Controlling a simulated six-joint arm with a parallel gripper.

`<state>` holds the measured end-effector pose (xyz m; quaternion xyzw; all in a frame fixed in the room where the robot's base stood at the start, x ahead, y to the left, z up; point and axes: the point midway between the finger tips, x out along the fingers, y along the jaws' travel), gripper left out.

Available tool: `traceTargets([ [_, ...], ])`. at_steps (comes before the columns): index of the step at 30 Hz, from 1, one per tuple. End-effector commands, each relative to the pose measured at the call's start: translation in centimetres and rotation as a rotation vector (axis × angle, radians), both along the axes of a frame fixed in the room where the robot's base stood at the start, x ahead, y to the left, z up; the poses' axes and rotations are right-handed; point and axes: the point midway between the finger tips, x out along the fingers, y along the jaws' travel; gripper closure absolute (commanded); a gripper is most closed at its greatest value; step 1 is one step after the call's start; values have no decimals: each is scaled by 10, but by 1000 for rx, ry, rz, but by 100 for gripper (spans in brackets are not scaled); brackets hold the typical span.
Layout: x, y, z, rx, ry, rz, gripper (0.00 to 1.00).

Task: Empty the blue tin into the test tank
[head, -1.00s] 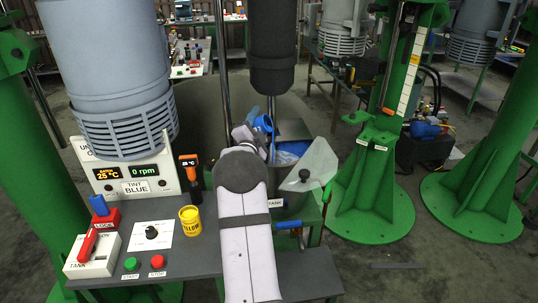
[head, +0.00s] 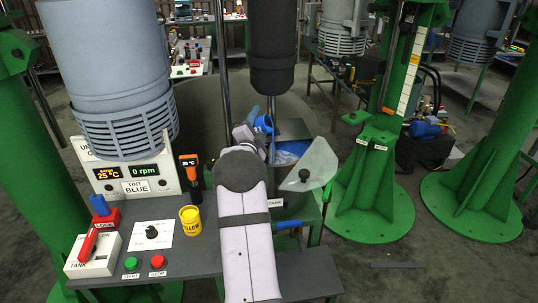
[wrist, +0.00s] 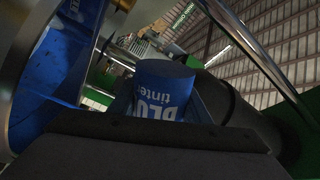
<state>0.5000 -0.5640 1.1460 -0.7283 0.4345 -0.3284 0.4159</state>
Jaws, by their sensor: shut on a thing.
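The blue tin (head: 263,124) is held by my gripper (head: 254,130) above the open test tank (head: 272,180), tilted over. In the wrist view the blue tin (wrist: 165,90) shows its printed label upside down, and my gripper (wrist: 165,122) is shut on it. Inside the tank (head: 290,151) there is blue and whitish liquid. A thin blue stream appears to run down from the tin into the tank. How much is left inside the tin is hidden.
A vertical mixer shaft (head: 271,105) stands close beside the tin. A clear guard panel (head: 308,168) is at the tank's right.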

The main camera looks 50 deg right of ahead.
Motion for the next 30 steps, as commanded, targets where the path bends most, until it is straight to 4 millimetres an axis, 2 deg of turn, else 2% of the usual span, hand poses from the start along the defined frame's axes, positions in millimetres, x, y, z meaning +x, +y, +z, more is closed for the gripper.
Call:
traceTargets([
  [30, 0, -1, -2, 18, -54, 0, 86],
])
